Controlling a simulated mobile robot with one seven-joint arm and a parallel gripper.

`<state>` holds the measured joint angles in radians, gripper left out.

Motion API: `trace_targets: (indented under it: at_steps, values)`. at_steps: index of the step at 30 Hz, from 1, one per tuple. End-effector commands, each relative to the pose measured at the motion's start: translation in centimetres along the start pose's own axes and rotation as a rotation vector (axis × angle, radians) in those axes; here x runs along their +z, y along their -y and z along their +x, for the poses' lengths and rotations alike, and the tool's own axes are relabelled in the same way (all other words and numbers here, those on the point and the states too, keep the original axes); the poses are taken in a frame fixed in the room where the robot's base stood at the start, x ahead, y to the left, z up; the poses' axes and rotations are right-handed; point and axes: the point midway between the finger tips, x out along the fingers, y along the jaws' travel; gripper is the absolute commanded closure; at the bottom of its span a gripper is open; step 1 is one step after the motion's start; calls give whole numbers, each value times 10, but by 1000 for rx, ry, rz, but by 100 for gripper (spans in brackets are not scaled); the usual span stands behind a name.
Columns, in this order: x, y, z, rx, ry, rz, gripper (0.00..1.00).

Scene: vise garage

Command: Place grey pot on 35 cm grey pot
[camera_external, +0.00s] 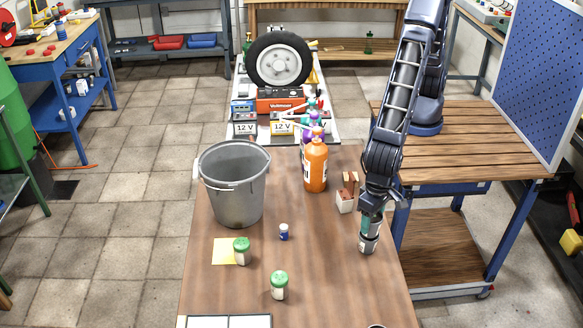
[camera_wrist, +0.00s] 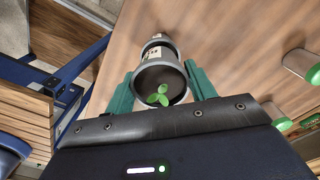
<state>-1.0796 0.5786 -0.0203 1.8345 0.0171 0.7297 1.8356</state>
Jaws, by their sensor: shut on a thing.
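The 35 cm grey pot (camera_external: 236,205), large and bucket-like, stands upright at the table's left side in the external view. My gripper (camera_external: 371,216) is at the right side of the table, pointing down. Its teal fingers (camera_wrist: 158,90) are shut around a small grey pot (camera_wrist: 183,72) with a dark inside and a green sprig. The small grey pot also shows below the fingers in the external view (camera_external: 369,244). A labelled grey part shows past its rim in the wrist view. Whether its base touches the table is unclear.
An orange bottle (camera_external: 315,165) and a white box (camera_external: 346,198) with brown pieces stand farther back. A white panel (camera_external: 226,322) lies at the front.

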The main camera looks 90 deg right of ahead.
Motion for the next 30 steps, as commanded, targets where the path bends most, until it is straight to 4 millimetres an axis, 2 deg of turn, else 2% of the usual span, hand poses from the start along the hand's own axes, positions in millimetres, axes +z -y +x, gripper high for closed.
trace_targets:
  at_steps: [12, 13, 16, 25, 30]
  values:
    - [0, 0, 6, -1, 0, 0, 70]
    - [0, 0, 6, -1, 0, 0, 41]
    - [0, 0, 6, -1, 0, 0, 23]
    - [0, 0, 4, -2, 1, 0, 23]
    - [0, 1, -10, -3, 1, 0, 23]
